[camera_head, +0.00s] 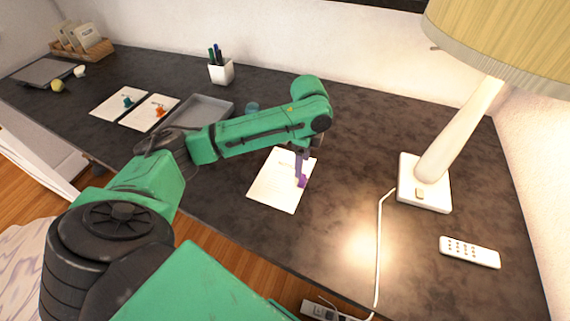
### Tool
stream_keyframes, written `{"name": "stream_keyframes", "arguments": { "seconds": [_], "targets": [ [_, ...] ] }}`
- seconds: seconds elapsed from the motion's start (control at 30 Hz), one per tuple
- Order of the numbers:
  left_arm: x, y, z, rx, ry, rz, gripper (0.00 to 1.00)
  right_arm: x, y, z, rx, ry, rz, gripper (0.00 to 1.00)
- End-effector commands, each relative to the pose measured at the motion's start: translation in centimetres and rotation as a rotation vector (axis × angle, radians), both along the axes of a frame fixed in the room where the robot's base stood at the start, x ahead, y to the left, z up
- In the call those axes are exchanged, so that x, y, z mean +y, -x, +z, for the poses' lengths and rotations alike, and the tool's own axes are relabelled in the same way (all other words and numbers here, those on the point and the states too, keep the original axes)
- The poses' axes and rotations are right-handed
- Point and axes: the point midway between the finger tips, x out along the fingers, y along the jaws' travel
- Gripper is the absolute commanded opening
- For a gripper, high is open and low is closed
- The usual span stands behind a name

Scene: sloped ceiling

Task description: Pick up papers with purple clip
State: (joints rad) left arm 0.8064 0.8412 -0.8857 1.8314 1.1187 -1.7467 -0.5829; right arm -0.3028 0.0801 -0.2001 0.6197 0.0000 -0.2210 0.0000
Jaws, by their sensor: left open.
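White papers (272,186) lie flat on the dark desk near its front edge, in the middle of the head view. A purple clip (301,183) shows at their right side. My left gripper (300,172) reaches down over the right part of the papers, close to the clip. It is open, and nothing is seen held in it. Whether its fingers touch the clip or the papers cannot be told. My left arm comes in from the lower left. My right gripper is not in view.
Two other paper sets, with a teal clip (128,102) and an orange clip (159,111), lie left of a grey tray (211,110). A pen cup (221,72) stands behind. A lamp (424,188), its cord (379,240) and a remote (469,252) are at right.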

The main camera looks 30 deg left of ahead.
Motion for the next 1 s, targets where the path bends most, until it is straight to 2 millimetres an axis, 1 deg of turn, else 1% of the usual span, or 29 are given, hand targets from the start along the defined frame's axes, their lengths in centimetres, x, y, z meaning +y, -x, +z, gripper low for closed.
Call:
{"name": "stream_keyframes", "arguments": {
  "seconds": [0.13,0.2,0.3,0.4,0.53,0.57,0.6,0.67,0.7,0.73,1.0],
  "targets": [
    [-0.2,0.3,-1.9,0.003,0.0,-0.002,0.68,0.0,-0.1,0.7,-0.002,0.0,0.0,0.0],
    [-0.4,0.5,-3.2,0.003,0.0,-0.001,0.68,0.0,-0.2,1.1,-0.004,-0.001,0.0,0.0],
    [-0.4,0.5,-5.1,0.0,-0.002,0.0,0.68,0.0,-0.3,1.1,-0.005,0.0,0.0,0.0],
    [-0.4,0.5,-5.8,-0.001,-0.001,-0.002,0.68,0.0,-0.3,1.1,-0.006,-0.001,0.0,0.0],
    [-0.4,0.5,-5.8,-0.002,-0.001,-0.002,0.68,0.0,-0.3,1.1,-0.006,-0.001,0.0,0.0],
    [-0.4,0.5,-5.8,-0.002,-0.001,-0.002,0.64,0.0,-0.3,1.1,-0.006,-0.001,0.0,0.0],
    [-0.4,0.5,-5.8,-0.002,-0.001,-0.002,0.48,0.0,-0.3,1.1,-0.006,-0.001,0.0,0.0],
    [-0.5,0.5,-5.7,-0.002,-0.001,-0.002,0.25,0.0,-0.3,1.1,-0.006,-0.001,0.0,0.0],
    [-0.5,0.5,-5.7,-0.002,-0.001,-0.002,0.1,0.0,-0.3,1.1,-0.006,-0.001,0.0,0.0],
    [-0.5,0.5,-5.7,-0.002,-0.001,-0.002,0.0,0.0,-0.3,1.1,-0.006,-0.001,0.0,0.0],
    [-0.5,0.5,-5.7,-0.003,-0.001,-0.002,0.0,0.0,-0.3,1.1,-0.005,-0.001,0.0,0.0]
  ]
}}
